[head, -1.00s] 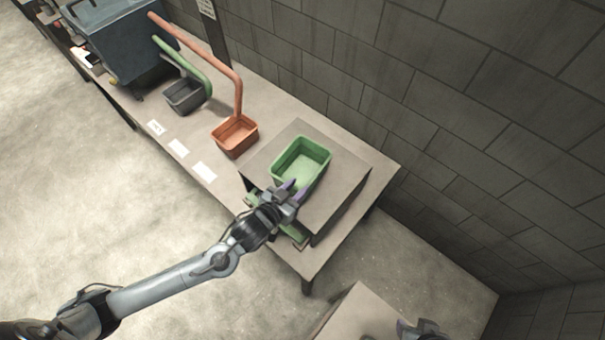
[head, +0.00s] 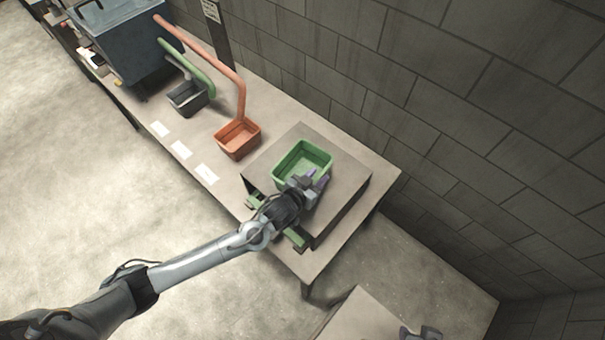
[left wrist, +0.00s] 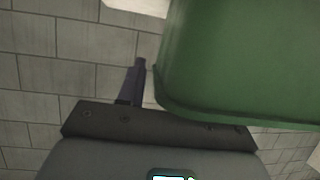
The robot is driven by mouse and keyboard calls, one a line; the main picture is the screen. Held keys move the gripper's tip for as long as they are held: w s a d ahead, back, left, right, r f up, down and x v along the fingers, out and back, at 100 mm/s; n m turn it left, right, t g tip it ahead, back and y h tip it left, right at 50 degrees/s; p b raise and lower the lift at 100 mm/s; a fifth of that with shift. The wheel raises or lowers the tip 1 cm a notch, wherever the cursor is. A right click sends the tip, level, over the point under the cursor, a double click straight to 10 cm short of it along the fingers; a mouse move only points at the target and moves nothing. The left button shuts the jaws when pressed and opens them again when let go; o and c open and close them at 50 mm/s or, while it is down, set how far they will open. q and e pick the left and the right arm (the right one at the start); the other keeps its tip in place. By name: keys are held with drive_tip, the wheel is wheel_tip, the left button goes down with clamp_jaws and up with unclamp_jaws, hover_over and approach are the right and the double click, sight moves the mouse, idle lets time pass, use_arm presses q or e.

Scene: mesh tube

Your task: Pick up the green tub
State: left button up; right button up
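The green tub (head: 303,160) stands upright on a grey raised block on the table. It also fills the upper right of the left wrist view (left wrist: 240,65). My left gripper (head: 315,178) is at the tub's near right corner. In the left wrist view one purple finger (left wrist: 134,82) stands beside the tub's wall with a narrow gap; the tub hides the other finger. The gripper looks open. My right gripper (head: 422,333) is only partly in view at the bottom edge, and its fingers are unclear.
An orange tub (head: 238,138) and a dark grey tub (head: 187,98) stand to the left, with orange and green tubes arching over the table. White labels (head: 181,150) lie along the front edge. A large blue-grey bin (head: 125,45) is farther left. A block wall runs behind.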

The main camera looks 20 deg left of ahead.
use_arm(q)
drive_tip(key=shift+c, duration=0.3)
clamp_jaws()
drive_tip(key=shift+r, duration=0.15)
